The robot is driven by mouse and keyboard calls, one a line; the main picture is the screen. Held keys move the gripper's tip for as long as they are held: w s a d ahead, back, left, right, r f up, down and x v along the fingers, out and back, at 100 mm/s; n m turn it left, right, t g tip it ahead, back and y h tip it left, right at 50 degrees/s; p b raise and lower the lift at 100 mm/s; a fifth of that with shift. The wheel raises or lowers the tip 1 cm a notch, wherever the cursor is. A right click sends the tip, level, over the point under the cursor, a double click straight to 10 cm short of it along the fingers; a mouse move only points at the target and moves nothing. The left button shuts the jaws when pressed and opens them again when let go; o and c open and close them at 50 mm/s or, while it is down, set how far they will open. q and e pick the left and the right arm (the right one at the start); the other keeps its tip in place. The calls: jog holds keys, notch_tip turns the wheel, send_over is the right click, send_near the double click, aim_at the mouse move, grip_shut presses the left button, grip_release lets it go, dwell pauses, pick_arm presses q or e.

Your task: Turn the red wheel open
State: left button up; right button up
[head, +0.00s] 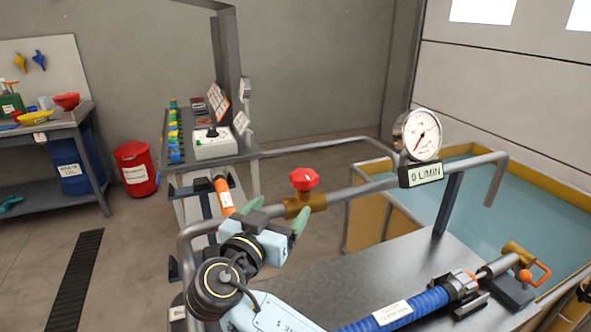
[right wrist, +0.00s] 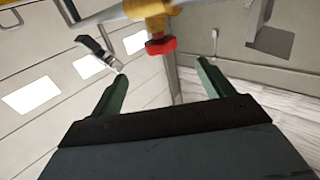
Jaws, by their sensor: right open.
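The red wheel (head: 304,179) sits on top of a brass valve (head: 299,206) in a grey pipe. My right gripper (head: 279,213) is open, just left of and in front of the valve in the head view, with its green fingers apart. In the right wrist view the red wheel (right wrist: 161,46) shows beyond the fingertips, between the two fingers of my right gripper (right wrist: 162,70). The wheel looks apart from both fingers, and nothing is held. My left gripper is not in view.
A round gauge (head: 421,134) stands on the pipe above a display (head: 425,172) reading 0 L/MIN. A blue hose (head: 420,305) lies on the grey bench (head: 385,262). An orange-handled valve (head: 525,265) is at the right, by a water tank (head: 483,185). A shelf unit stands behind.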

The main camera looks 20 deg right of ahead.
aim_at(304, 178)
jog(key=x, duration=0.7)
jog(key=shift+r, duration=0.25)
jog(key=x, duration=0.5)
jog(key=shift+w+d+p, duration=0.15)
jog(key=shift+d+p, duration=0.05)
jog(key=shift+p, duration=0.2)
jog(key=shift+w+d+f, duration=0.1)
jog(key=shift+w+d, duration=0.25)
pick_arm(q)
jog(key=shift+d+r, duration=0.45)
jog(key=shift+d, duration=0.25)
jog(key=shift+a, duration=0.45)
pick_arm(e)
jog(key=c, duration=1)
